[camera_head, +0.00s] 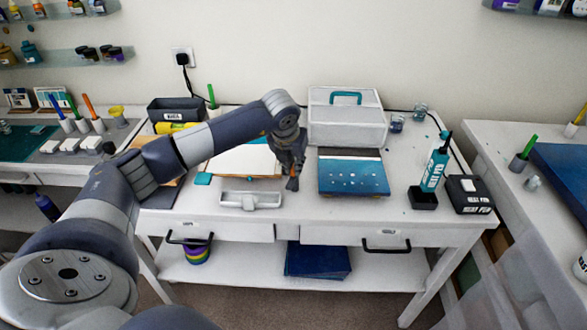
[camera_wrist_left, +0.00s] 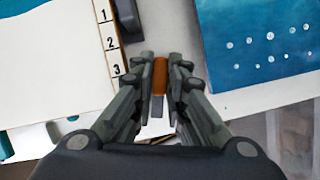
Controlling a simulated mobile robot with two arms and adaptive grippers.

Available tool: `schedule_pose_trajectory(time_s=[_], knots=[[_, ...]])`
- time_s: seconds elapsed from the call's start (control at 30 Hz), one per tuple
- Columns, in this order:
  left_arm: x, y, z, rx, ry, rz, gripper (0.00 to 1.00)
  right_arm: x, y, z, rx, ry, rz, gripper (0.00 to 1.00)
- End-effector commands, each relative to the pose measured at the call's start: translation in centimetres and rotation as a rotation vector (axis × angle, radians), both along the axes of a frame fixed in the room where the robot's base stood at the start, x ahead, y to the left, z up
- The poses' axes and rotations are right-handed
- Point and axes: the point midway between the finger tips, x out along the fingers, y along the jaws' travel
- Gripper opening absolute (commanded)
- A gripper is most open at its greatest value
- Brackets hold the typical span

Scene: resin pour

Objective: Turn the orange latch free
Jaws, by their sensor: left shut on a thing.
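My left gripper (camera_head: 292,184) reaches down over the middle of the white table, between a white panel and a blue dotted panel. In the left wrist view its fingers (camera_wrist_left: 160,88) are shut on a small upright orange piece, by its colour the orange latch (camera_wrist_left: 160,74). A pale grey strip (camera_wrist_left: 155,107) shows just below the orange piece between the fingers; I cannot tell if the two are joined. The fingers hide the latch's sides, and its angle is hard to judge. My right gripper is not in view.
The white panel (camera_head: 243,160) lies left of the gripper and the blue panel (camera_head: 352,177) right. A pale tray (camera_head: 251,201) is in front. A white box with a teal handle (camera_head: 346,118) stands behind.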

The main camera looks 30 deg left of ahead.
Motion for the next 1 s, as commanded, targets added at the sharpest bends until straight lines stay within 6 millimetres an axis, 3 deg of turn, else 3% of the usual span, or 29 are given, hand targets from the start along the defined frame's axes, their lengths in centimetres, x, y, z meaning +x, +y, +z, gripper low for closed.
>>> schedule_pose_trajectory(time_s=[0.4,1.0], knots=[[0.2,-0.1,0.0,-0.001,-0.004,0.242,0.00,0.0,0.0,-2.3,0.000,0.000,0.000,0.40],[0.2,-0.1,0.2,-0.003,-0.003,0.297,0.00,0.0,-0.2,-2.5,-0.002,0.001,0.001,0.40]])
